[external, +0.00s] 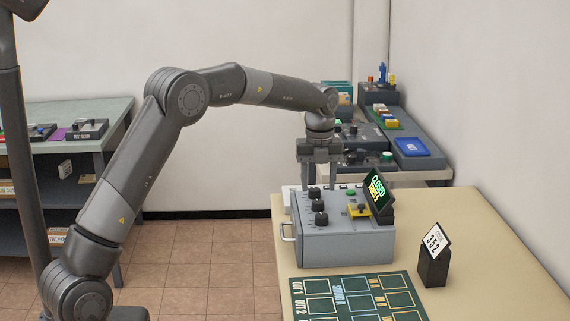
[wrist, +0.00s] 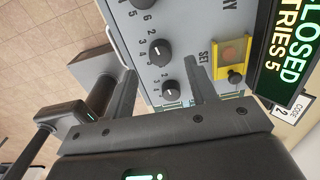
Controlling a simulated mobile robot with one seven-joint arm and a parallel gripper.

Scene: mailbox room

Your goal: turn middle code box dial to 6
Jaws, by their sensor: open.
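The grey code box (external: 345,240) stands on the tan table with three black dials in a row on its sloped top. The middle dial (external: 318,206) also shows in the wrist view (wrist: 160,50), with numbers printed around it; its exact setting is too small to read. Its neighbours are the near dial (external: 321,219) and the far dial (external: 314,193). My gripper (external: 324,183) is open and empty, pointing down above the box's far part. In the wrist view, my gripper's fingers (wrist: 160,65) are apart, with one dial (wrist: 170,92) seen between them.
The box's display (external: 377,192) reads CLOSED, TRIES 5. A yellow-framed button (external: 359,210) sits beside the dials. A black stand (external: 434,262) holds a card reading 352. A dark green mat (external: 350,297) lies in front.

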